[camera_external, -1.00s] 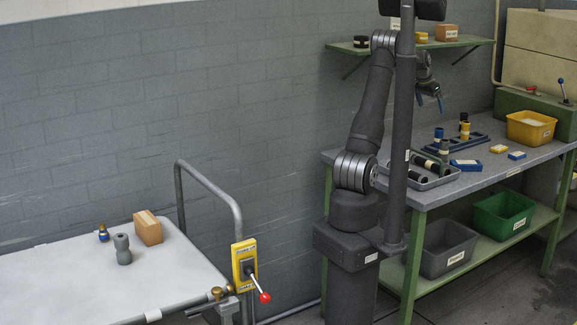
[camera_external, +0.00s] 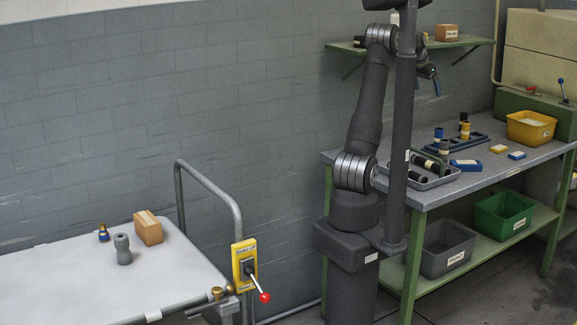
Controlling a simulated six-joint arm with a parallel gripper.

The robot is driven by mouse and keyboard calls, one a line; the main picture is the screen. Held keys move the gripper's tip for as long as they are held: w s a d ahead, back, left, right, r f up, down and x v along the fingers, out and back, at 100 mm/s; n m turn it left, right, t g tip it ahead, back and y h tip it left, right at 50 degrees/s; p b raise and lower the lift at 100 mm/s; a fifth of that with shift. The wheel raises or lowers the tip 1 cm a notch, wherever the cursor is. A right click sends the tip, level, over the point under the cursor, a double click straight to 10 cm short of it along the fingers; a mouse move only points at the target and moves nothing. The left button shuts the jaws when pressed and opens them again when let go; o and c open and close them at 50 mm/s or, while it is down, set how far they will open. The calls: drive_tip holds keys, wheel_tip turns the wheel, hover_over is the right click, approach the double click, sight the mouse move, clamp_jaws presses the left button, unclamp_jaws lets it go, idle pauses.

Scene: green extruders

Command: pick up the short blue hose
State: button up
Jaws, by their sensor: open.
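A short hose with a dark blue top (camera_external: 438,134) stands upright at the left end of the blue rack (camera_external: 478,144) on the workbench. It is small in this view, so its full shape is hard to tell. My gripper (camera_external: 430,84) is open, with blue fingertips pointing down. It hangs well above the bench, above the hose in the picture and apart from it. The post in front partly hides my wrist, and no hose shows between the fingers.
A grey tray (camera_external: 440,181) with several dark hoses lies left of the rack, partly behind the post (camera_external: 402,130). Taller yellow and dark hoses stand in the rack. A yellow bin (camera_external: 531,128) and small boxes lie right. A wall shelf (camera_external: 462,42) is close above my gripper.

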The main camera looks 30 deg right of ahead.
drive_tip(key=shift+c, duration=0.4)
drive_tip(key=c, duration=0.7)
drive_tip(key=n+t, duration=0.1)
drive_tip(key=n, duration=0.2)
hover_over(439, 137)
drive_tip(key=w, duration=0.1)
wheel_tip(439, 137, down, 17)
drive_tip(key=shift+a+f, duration=0.1)
drive_tip(key=shift+a, duration=0.05)
drive_tip(key=shift+a+x, duration=0.1)
drive_tip(key=shift+x, duration=1.5)
drive_tip(key=shift+a+x, duration=0.15)
drive_tip(key=shift+x, duration=1.4)
